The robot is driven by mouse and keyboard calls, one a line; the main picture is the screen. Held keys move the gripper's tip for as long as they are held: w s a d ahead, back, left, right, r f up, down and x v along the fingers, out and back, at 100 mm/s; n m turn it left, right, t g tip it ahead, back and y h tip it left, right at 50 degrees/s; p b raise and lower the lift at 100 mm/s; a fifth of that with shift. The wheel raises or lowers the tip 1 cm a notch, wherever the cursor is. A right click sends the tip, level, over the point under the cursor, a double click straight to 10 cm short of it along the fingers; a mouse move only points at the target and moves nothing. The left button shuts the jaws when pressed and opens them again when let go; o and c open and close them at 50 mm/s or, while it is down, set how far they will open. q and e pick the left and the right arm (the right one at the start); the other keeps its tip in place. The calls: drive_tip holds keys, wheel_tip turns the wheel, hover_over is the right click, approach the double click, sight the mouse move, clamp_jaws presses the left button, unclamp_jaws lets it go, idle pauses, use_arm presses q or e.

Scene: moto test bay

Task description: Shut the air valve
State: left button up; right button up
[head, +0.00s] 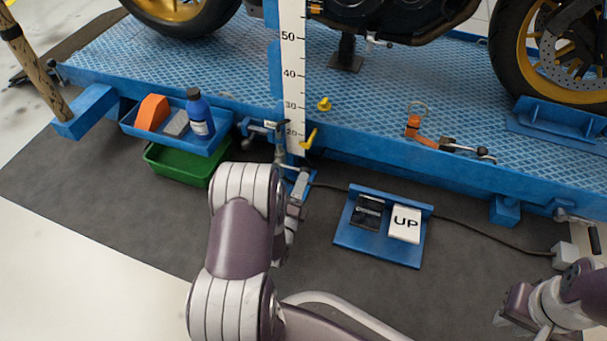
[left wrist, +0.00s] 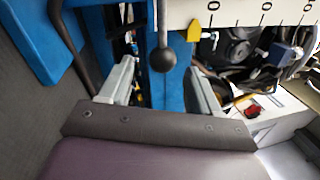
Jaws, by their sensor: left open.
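A lever with a dark round knob (left wrist: 163,59) stands in front of the blue post in the left wrist view, between my spread fingertips and apart from both. I take it for the air valve's handle, but cannot be sure. In the head view a small valve-like fitting (head: 268,126) sits on the lift's front edge beside the white scale. My left gripper (head: 297,188) is just below it, partly hidden by my arm; its open, empty fingers show in the left wrist view (left wrist: 161,85). My right gripper (head: 517,312) is at the lower right, its fingers unclear.
A white height scale (head: 292,70) with a yellow pointer (head: 309,138) rises beside the fitting. A blue tray (head: 150,128) holds a bottle; a green bin (head: 178,165) is below. A blue pedal unit (head: 377,245) marked UP lies on the mat, right of my arm.

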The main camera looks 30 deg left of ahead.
use_arm(q)
drive_tip(key=p+v, duration=0.3)
drive_tip(key=v, duration=0.6)
drive_tip(key=shift+s, duration=0.25)
use_arm(e)
wheel_tip(320, 180, up, 4)
drive_tip(key=shift+r, duration=0.1)
use_arm(q)
drive_tip(key=shift+f, duration=0.1)
